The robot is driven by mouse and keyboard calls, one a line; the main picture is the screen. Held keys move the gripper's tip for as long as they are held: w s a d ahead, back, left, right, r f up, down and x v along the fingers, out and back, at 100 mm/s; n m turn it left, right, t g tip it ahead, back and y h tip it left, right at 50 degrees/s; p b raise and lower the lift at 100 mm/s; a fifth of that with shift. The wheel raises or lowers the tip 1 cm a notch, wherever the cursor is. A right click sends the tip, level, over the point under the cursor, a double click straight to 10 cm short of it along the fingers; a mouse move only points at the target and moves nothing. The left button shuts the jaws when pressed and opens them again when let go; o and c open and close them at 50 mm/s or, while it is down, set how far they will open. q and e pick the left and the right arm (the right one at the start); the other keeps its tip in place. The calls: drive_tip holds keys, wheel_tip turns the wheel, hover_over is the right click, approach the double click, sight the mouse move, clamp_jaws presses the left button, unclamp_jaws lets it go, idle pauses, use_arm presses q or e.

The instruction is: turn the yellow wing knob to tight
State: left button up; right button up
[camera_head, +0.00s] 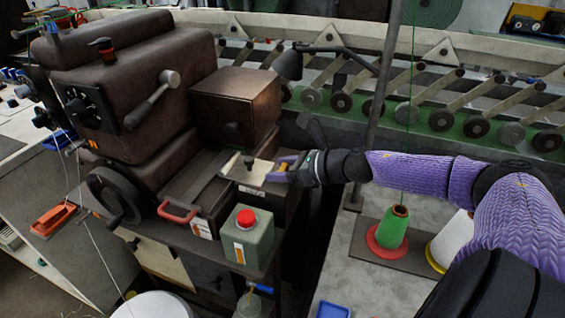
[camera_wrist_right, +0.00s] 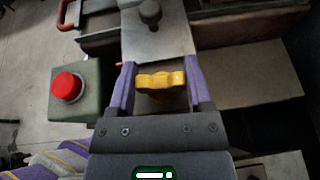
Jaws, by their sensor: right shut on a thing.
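The yellow wing knob (camera_wrist_right: 161,80) sits between the two purple fingers of my right gripper (camera_wrist_right: 158,88) in the right wrist view. In the head view my right gripper (camera_head: 287,163) reaches in from the right at the front of the brown machine, and a bit of the yellow knob (camera_head: 283,168) shows at its fingertips. The right gripper is shut on the knob. The knob is by a pale metal plate (camera_wrist_right: 143,42) that carries a dark round knob (camera_wrist_right: 150,12). The tight mark cannot be made out. My left gripper is not in view.
A red handle (camera_head: 177,211) and a handwheel (camera_head: 113,196) are farther left. A lamp (camera_head: 289,66) is above. Green (camera_head: 392,226) and white thread cones stand on the right bench under my arm.

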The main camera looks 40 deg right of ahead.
drive_tip(key=m+h+p, duration=0.2)
drive_tip(key=h+p, duration=0.1)
drive_tip(key=p, duration=0.1)
drive_tip(key=m+h+p, duration=0.3)
drive_tip(key=p, duration=0.1)
drive_tip(key=m+h+p, duration=0.3)
drive_tip(key=p, duration=0.1)
drive_tip(key=shift+a+r, duration=0.1)
drive_tip(key=shift+r, duration=0.2)
drive_tip(key=shift+m+h+p, duration=0.35)
drive_tip(key=shift+m+h, duration=0.05)
drive_tip(key=shift+h, duration=0.2)
drive_tip(key=shift+f+m+g+h+p, duration=0.15)
drive_tip(key=shift+m+g+h+p, duration=0.4)
drive_tip(key=shift+m+h, duration=0.4)
drive_tip(key=shift+f+m+g+h+p, duration=0.1)
drive_tip(key=shift+m+g+h+p, duration=0.3)
drive_tip(key=shift+m+g+h, duration=0.65)
drive_tip(key=m+g+h, duration=0.2)
drive_tip(key=m, duration=0.1)
drive_tip(key=shift+f+h, duration=0.1)
drive_tip(key=shift+h, duration=0.2)
drive_tip(key=shift+m+g, duration=0.6)
drive_tip(key=shift+h, duration=0.3)
